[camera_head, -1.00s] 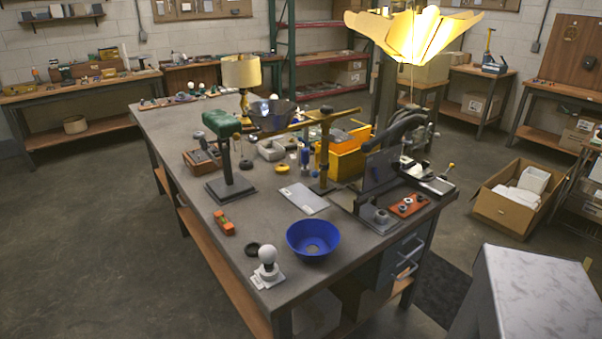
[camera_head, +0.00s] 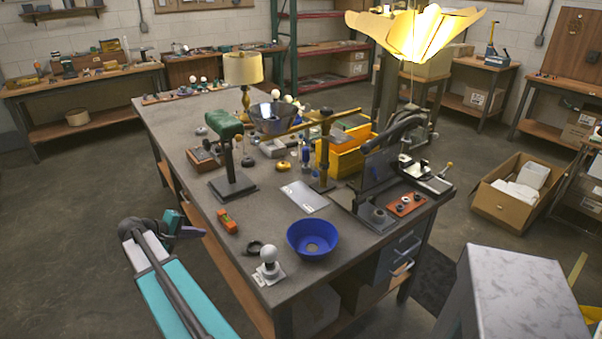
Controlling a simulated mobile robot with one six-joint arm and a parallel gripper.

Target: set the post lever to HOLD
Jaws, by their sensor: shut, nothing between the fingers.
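A brass-coloured post (camera_head: 325,152) stands on the workbench, right of the middle, with a dark knob on top. I cannot tell for certain whether this bar is the post lever, and no HOLD mark is readable. My gripper (camera_head: 191,231) is shut and empty, off the bench's left edge, at the end of my teal arm. It is well apart from the post and touches nothing that I can see. Its fingertips are small and partly unclear.
A green-headed stand (camera_head: 229,155) is between my gripper and the post. An orange block (camera_head: 227,220), a blue bowl (camera_head: 312,240) and a white bulb (camera_head: 268,256) are near the front. A yellow bin (camera_head: 347,158) and a black press-like device (camera_head: 385,165) stand right of the post.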

